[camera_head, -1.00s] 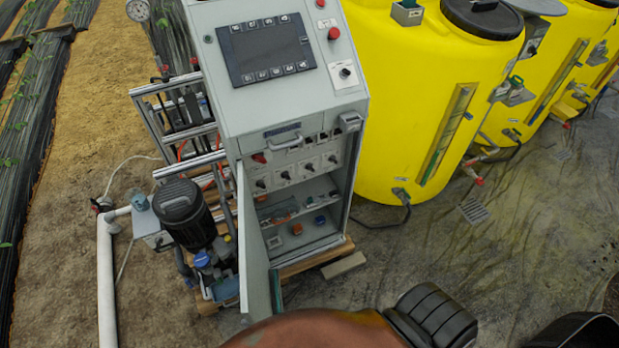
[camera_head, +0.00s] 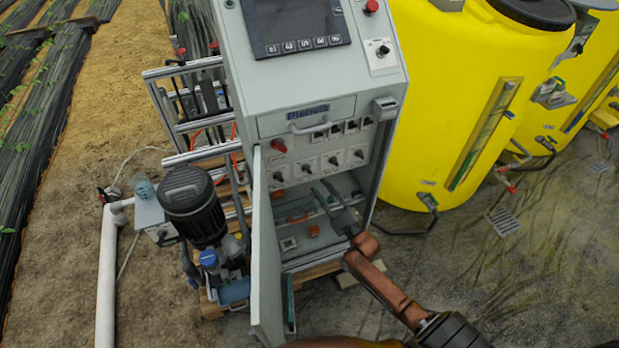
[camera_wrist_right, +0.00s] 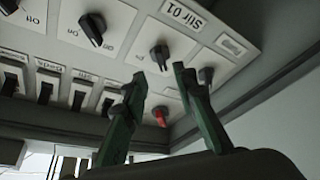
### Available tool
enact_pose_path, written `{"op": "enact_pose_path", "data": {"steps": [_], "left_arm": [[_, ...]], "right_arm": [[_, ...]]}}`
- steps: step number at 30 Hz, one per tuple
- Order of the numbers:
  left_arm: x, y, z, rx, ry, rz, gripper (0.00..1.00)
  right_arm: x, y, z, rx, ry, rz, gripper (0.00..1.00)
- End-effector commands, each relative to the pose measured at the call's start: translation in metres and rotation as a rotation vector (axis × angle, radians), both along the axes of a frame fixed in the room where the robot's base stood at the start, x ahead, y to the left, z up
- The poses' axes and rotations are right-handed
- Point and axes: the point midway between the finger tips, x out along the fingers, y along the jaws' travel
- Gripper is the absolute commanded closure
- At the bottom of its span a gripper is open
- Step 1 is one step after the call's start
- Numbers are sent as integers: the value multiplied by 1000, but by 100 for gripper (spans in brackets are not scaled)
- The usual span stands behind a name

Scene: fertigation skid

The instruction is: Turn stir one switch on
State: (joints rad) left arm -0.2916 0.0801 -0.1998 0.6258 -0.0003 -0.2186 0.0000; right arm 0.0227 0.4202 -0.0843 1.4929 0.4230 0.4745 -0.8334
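In the right wrist view a black rotary switch (camera_wrist_right: 160,55) sits on a light panel beside the label "Stir 01" (camera_wrist_right: 187,12). My right gripper (camera_wrist_right: 160,73) is open, its two green-black fingers either side of the line to this knob, with no visible grip on it. In the head view my right gripper (camera_head: 327,194) is inside the open cabinet (camera_head: 262,255), just below the lower row of rotary switches (camera_head: 333,161). The labels there are too small to tell which is stir one. My left gripper is not in view.
The cabinet door stands open on the left. A red knob (camera_head: 278,146) and several black switches (camera_head: 335,131) lie above the lower row. A yellow tank (camera_head: 440,110) stands right; a pump (camera_head: 193,205) stands left.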

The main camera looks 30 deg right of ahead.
Motion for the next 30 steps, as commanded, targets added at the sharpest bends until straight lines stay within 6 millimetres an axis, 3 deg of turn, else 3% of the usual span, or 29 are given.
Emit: {"op": "enact_pose_path", "data": {"steps": [6, 12, 24, 30], "left_arm": [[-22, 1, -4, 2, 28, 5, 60], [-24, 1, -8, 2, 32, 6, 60], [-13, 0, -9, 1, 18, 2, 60], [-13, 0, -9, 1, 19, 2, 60]], "right_arm": [[34, 2, 9, 0, 1, 1, 74], [58, 2, 14, 0, 5, 0, 74], [65, 3, 17, 1, 6, 0, 74], [65, 3, 17, 1, 6, 0, 88]]}}
